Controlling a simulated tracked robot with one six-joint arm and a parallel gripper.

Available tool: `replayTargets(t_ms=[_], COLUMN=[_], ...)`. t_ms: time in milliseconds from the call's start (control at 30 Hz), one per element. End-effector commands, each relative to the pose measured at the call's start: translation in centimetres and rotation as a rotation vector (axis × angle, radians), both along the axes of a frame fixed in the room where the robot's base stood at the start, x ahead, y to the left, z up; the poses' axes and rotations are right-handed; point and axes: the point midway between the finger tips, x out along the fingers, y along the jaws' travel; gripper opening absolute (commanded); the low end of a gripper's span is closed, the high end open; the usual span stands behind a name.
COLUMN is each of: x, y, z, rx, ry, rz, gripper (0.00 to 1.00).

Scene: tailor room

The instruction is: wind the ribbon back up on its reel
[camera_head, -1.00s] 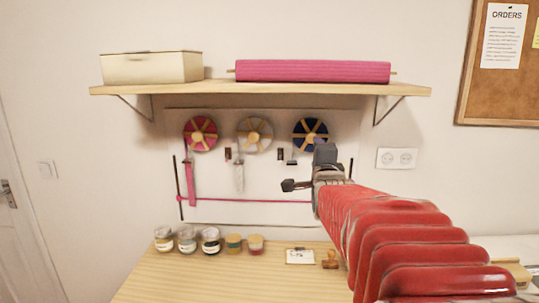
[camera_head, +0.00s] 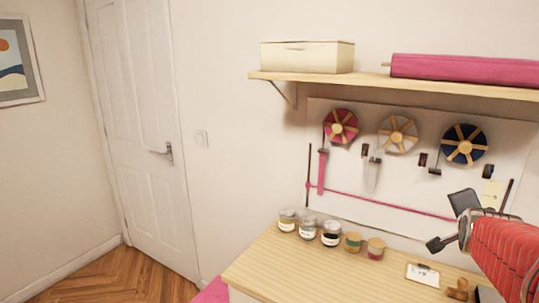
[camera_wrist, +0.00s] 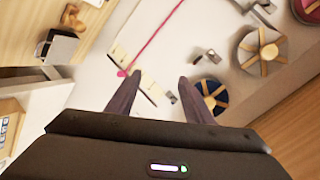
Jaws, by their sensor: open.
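The pink reel (camera_head: 340,126) is the leftmost of three spoked reels on a white wall board. Its pink ribbon (camera_head: 322,172) hangs down, then runs right along the lower board (camera_head: 400,206). In the wrist view the ribbon (camera_wrist: 150,42) stretches slantwise to a small pink blob near my left finger. My gripper (camera_head: 449,222) is open and empty in front of the board's lower right, below the blue reel (camera_head: 464,145). In the wrist view my gripper (camera_wrist: 160,88) shows nothing between its fingers. The ribbon's right end is hidden behind my gripper in the head view.
A cream reel (camera_head: 397,134) hangs between the others. A shelf (camera_head: 300,78) with a box (camera_head: 306,57) and pink roll (camera_head: 465,70) juts out above. Several jars, a card (camera_head: 423,275) and a wooden stamp (camera_head: 459,290) stand on the table (camera_head: 285,262). A door (camera_head: 140,130) is left.

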Motion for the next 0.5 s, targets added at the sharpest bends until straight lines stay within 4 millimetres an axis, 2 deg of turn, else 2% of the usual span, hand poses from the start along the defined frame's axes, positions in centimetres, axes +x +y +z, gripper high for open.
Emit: replayTargets(t_ms=[100, 267, 500], x=[-1.6, -4.1, -9.4], y=[2.6, 7.3, 16.3], z=[-2.9, -6.3, -10.4], rx=[-0.048, -0.116, -0.233], ry=[0.181, 0.417, 0.729], rz=[0.087, 0.254, 0.6], gripper=[0.47, 0.47, 0.47])
